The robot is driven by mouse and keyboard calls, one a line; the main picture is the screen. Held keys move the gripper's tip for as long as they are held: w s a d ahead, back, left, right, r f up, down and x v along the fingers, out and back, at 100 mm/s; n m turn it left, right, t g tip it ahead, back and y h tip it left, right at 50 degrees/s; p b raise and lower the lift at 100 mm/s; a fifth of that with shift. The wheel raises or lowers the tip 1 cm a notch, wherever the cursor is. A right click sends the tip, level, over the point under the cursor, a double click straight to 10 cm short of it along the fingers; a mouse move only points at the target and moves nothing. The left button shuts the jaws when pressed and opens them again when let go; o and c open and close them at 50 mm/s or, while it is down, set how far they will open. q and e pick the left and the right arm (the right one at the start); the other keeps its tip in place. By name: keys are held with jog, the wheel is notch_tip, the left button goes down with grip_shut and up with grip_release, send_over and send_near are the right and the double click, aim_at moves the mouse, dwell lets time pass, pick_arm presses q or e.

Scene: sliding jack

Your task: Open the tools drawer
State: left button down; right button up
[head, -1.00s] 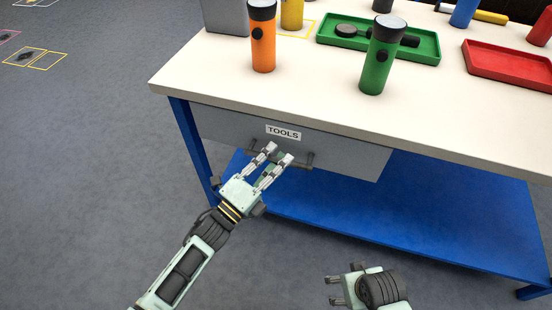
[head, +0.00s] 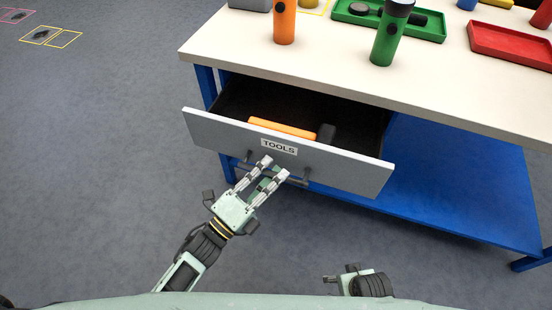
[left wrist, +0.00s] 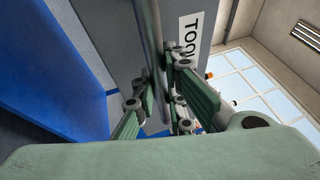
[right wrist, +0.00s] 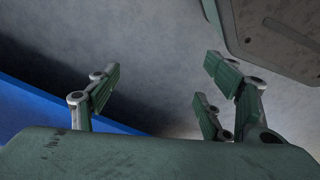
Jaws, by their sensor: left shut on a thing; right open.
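The grey tools drawer (head: 345,170) stands pulled out from under the workbench in the head view. Its front carries a white TOOLS label (head: 279,147). Inside lies a tool with an orange handle (head: 283,127) and a dark head (head: 326,133). My left gripper (head: 275,170) is shut on the drawer's dark bar handle (head: 305,178), just below the label. The left wrist view shows the handle bar (left wrist: 156,40) between the fingers, beside the label. My right gripper (head: 333,286) is open and empty, low in front of the bench; its spread fingers show in the right wrist view (right wrist: 165,95).
The bench top (head: 300,58) holds an orange flashlight (head: 284,22), a green flashlight (head: 390,38), a green tray (head: 425,32) and a red tray (head: 510,46). A blue lower shelf (head: 440,200) lies under the bench.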

pick_arm(q)
jog(key=s+a+p, duration=0.1)
jog(key=s+a, duration=0.1)
jog(key=s, duration=0.4)
jog(key=shift+s+a, duration=0.15)
jog(key=shift+s, duration=0.25)
pick_arm(e)
jog(key=s+f, duration=0.2)
jog(key=f, duration=0.2)
jog(key=shift+s+d+f, duration=0.15)
jog(key=shift+s+f, duration=0.05)
jog(key=shift+s, duration=0.2)
pick_arm(q)
jog(key=c, duration=1.8)
grip_release()
jog(key=shift+o, duration=0.2)
jog(key=v, duration=1.2)
